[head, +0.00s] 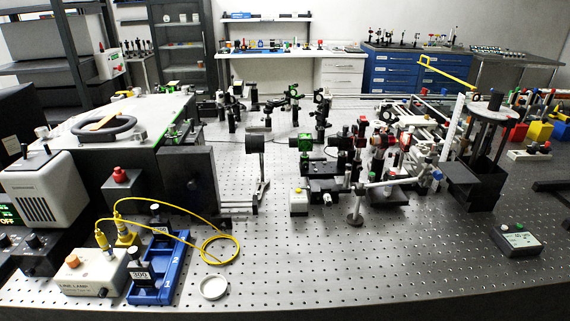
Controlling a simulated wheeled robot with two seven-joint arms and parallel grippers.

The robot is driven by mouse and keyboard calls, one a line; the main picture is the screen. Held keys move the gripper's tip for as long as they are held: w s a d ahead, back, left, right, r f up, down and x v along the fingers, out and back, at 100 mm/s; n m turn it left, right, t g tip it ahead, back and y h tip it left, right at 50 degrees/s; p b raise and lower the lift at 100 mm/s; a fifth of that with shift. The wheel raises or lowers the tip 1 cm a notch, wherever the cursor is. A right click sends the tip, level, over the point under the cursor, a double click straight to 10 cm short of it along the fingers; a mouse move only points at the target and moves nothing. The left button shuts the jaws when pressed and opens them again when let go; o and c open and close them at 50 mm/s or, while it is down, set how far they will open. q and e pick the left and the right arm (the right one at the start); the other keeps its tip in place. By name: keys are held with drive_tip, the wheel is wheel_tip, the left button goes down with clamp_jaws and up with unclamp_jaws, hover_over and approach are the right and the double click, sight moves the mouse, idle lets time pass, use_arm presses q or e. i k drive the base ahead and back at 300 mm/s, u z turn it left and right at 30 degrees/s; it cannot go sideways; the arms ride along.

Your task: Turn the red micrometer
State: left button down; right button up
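Several small red parts show in the cluster of optical stages in the middle of the bench. One red part (362,120) is near the top of the cluster, and another red part (404,141) is to its right. At this size I cannot tell which of them is the red micrometer. A green part (305,142) tops the stage at the cluster's left side. Neither my left nor my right gripper is in view.
The perforated bench top (300,260) is clear in front of the stages. A post with a horizontal rod (356,207) stands before them. At left are a red knob (120,175), yellow cable (222,248), blue holder (170,270) and white lid (213,287). A small meter (520,239) sits at right.

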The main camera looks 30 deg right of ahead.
sight(392, 176)
drive_tip(key=u, duration=1.35)
drive_tip(key=k, duration=1.45)
drive_tip(key=z, duration=1.35)
